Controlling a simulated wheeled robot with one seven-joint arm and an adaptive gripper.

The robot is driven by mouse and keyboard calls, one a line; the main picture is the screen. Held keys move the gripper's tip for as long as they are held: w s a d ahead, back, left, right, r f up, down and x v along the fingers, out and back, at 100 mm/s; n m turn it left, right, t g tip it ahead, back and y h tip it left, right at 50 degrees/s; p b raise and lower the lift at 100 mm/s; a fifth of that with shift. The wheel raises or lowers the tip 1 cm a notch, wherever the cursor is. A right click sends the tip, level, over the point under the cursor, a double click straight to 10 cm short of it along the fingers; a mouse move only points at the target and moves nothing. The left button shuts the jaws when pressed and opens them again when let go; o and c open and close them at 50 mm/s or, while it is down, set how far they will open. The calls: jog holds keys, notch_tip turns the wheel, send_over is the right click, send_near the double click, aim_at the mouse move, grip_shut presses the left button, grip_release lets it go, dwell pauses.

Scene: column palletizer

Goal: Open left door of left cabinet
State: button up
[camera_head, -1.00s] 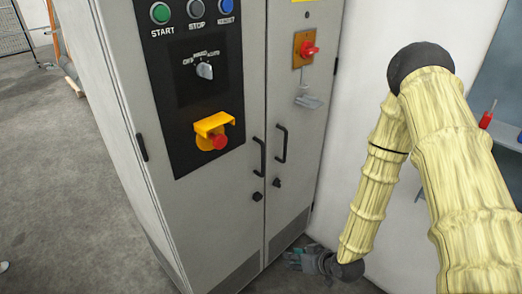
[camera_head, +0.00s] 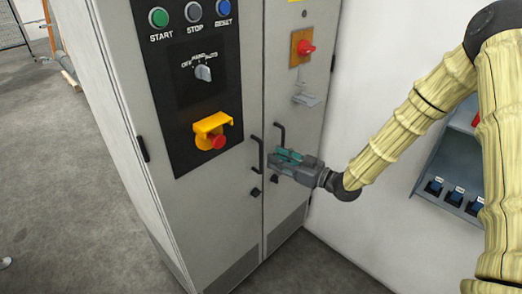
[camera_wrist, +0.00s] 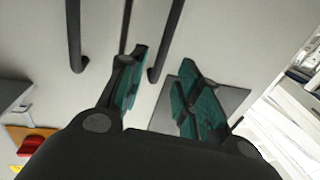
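The grey cabinet has two doors. Its left door (camera_head: 200,205) carries the control panel and a black bar handle (camera_head: 257,155) near the seam; it looks shut. The right door (camera_head: 308,125) has its own black handle (camera_head: 281,135). My gripper (camera_head: 274,160) is in front of the right door, with its fingers pointing left towards the left door's handle. In the wrist view my gripper (camera_wrist: 160,72) has its teal-padded fingers apart, with nothing held. One handle (camera_wrist: 168,45) ends near the gap between the fingers; another (camera_wrist: 75,45) is further left. Contact cannot be told.
A red rotary switch (camera_head: 305,48) and a small grey bracket (camera_head: 307,99) stick out from the right door above my gripper. A yellow-guarded red button (camera_head: 212,132) sticks out from the left door. A grey unit (camera_head: 452,180) is at the right. Open floor lies left.

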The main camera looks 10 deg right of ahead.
jog(key=p, duration=0.1)
send_over(261, 170)
jog(key=shift+w, duration=0.35)
grip_shut()
